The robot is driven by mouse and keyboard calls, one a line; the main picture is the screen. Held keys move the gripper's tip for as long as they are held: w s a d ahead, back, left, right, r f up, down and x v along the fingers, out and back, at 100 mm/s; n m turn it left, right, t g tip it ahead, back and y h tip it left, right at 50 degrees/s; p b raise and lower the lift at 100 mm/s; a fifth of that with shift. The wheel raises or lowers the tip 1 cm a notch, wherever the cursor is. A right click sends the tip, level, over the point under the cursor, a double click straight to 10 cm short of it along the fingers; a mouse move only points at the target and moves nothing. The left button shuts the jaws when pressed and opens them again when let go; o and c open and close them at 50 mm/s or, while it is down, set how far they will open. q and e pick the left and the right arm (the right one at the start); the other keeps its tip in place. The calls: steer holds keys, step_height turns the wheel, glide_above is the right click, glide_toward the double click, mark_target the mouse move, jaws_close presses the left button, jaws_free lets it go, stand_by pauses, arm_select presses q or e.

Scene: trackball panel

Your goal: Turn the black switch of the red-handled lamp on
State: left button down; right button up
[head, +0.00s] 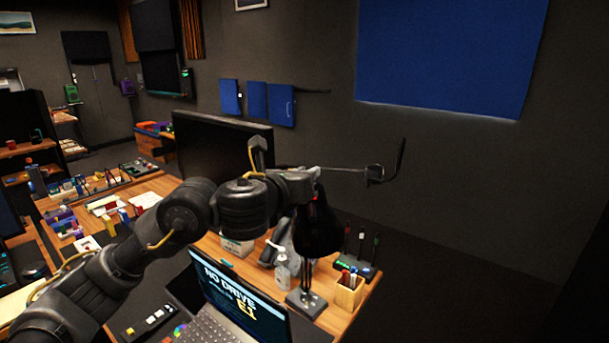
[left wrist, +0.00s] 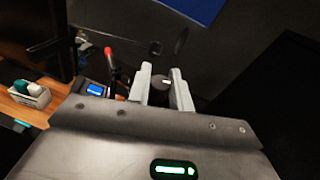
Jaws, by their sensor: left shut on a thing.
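The black desk lamp stands on the desk beside the laptop. Its dark shade (head: 318,235) and base (head: 306,302) show in the head view, partly behind my arm. A red tip, likely the lamp's handle, shows in the left wrist view (left wrist: 108,51). My left gripper (head: 316,173) is above the shade in the head view. In the left wrist view its two pale fingers (left wrist: 163,84) stand on either side of a dark round knob with a small white mark, likely the black switch (left wrist: 166,79); the gripper is shut on it. My right gripper is not in view.
A laptop (head: 240,305), a pump bottle (head: 282,270), a wooden pen box (head: 347,294) and a black rack of tools (head: 355,265) crowd the desk around the lamp. A monitor (head: 222,150) stands behind my arm. The floor to the right is clear.

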arm_select(q)
steer(key=shift+f, duration=0.1)
stand_by(0.4)
steer(key=c, duration=1.3)
jaws_free()
steer(key=shift+s+a, duration=0.15)
steer(key=shift+s, duration=0.2)
steer(key=p+v, duration=0.7)
steer(key=v, duration=0.3)
